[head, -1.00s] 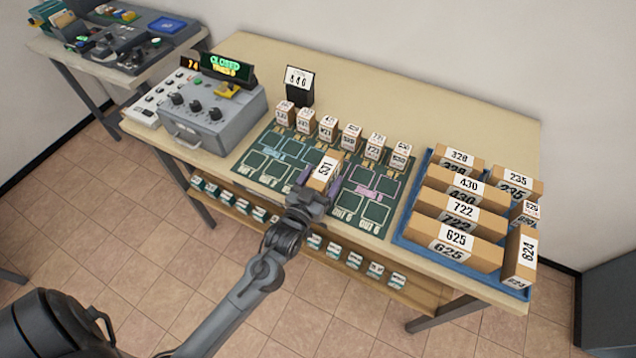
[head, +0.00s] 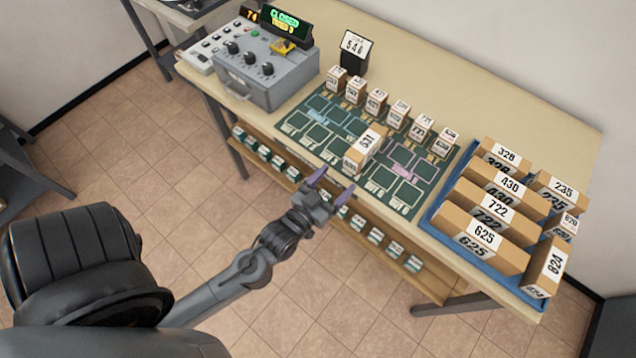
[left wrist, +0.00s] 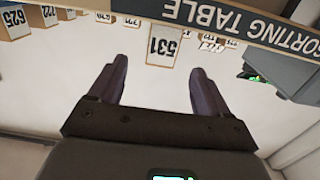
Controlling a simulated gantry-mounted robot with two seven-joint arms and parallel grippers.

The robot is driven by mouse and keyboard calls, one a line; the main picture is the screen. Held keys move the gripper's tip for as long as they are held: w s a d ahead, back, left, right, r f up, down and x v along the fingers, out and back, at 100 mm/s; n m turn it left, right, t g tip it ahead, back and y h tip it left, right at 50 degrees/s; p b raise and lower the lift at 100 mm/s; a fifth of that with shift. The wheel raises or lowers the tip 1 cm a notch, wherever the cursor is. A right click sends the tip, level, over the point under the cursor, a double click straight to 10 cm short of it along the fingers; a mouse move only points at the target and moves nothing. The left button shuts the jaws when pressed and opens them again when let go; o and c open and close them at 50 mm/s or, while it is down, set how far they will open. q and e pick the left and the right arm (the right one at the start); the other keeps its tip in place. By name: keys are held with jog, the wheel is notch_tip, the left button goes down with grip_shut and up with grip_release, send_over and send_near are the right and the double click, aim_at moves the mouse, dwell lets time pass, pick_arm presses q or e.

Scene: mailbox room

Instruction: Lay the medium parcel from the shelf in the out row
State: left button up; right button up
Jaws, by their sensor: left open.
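A cardboard parcel with a white label reading 531 (head: 362,153) stands on the green sorting mat (head: 317,138), near its front edge. It also shows in the left wrist view (left wrist: 164,45), ahead of the fingers. My left gripper (head: 331,185) is open and empty, in front of the table edge and apart from the parcel. Its two purple fingers (left wrist: 155,85) are spread wide in the left wrist view. Several small labelled parcels (head: 399,113) stand in a row along the back of the mat. My right gripper is not in view.
A blue tray (head: 437,222) at the right holds several larger parcels, including 625 (head: 484,236). A grey control box (head: 265,72) with a lit CLOSED sign stands at the left. A black number stand (head: 355,52) is behind the mat. A lower shelf (head: 405,262) holds several small items.

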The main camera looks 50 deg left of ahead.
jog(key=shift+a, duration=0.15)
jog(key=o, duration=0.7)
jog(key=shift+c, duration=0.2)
pick_arm(q)
jog(key=s+d+f+m+g+h, duration=0.1)
jog(key=s+d+f+m+g, duration=0.1)
jog(key=s+g, duration=0.4)
jog(key=s+d+f+m+g+h, duration=0.2)
jog(key=s+d+f+g, duration=0.1)
jog(key=s+g, duration=0.4)
jog(key=shift+s+f+g+h, duration=0.3)
jog(key=shift+s+f, duration=0.05)
jog(key=shift+f, duration=0.2)
